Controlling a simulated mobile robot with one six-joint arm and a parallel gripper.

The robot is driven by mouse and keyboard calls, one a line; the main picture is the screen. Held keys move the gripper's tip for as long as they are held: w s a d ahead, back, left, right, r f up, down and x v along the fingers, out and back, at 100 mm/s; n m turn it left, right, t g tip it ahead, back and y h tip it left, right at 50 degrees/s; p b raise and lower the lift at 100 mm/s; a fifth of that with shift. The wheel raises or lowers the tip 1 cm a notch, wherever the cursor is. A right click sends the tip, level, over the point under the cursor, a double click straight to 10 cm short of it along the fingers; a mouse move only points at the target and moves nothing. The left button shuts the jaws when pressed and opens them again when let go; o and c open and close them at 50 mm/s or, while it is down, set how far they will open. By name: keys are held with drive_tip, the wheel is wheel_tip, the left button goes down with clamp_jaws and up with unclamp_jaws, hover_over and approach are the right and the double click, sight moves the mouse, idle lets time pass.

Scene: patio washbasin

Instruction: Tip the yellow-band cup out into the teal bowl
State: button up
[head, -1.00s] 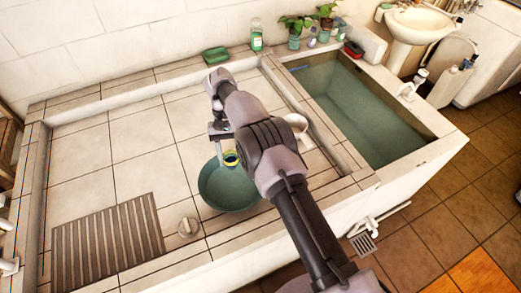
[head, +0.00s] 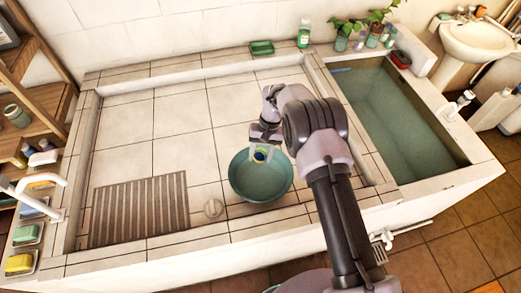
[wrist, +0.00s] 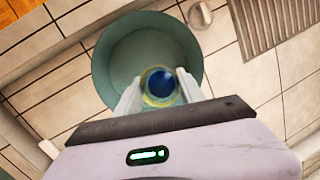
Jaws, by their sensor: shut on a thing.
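The yellow-band cup (head: 260,155) is held over the teal bowl (head: 240,185), with a yellow ring and a dark blue inside. My gripper (head: 262,145) is shut on it. In the wrist view the cup (wrist: 160,86) sits between the two pale fingers of my gripper (wrist: 158,92), in front of the bowl (wrist: 112,50). Its round opening faces the wrist camera. I cannot tell its exact tilt or its height above the bowl. The visible bowl floor looks plain, and the part behind the cup is hidden.
A slatted grey mat (head: 140,208) and a round drain knob (head: 213,208) lie left of the bowl. A water-filled trough (head: 395,120) lies to the right. A green soap dish (head: 262,48) and a bottle (head: 304,33) stand on the back ledge. The tiled basin floor behind the bowl is clear.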

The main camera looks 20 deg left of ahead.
sight(260, 162)
drive_tip(key=shift+f+t+y+p, duration=0.5)
drive_tip(key=shift+f+y+p, duration=0.15)
drive_tip(key=shift+y+p, duration=0.4)
drive_tip(key=shift+f+y+b, duration=0.25)
drive_tip(key=shift+f+b, duration=0.15)
drive_tip(key=shift+f, duration=0.1)
drive_tip(key=shift+f+n+t+y+b, duration=0.2)
drive_tip(key=shift+n+t+y+b, duration=0.1)
drive_tip(key=shift+t+y+b, duration=0.1)
drive_tip(key=shift+b, duration=0.55)
drive_tip(key=shift+a+f+y+b, duration=0.1)
drive_tip(key=shift+y+b, duration=0.2)
drive_tip(key=f+t+y+b, duration=0.1)
drive_tip(key=y+b, duration=0.1)
drive_tip(key=b, duration=0.5)
drive_tip(key=t+y+b, duration=0.1)
drive_tip(key=y+b, duration=0.1)
drive_tip(key=b, duration=0.5)
drive_tip(key=shift+w+f+n+b, duration=0.1)
drive_tip(key=shift+f+n+b, duration=0.2)
drive_tip(key=shift+f+n, duration=0.1)
drive_tip(key=y+b, duration=0.1)
drive_tip(key=b, duration=0.7)
drive_tip(key=f+t+y+b, duration=0.1)
drive_tip(key=y+b, duration=0.1)
drive_tip(key=b, duration=0.5)
drive_tip(key=shift+n+b, duration=0.3)
drive_tip(key=shift+b, duration=0.05)
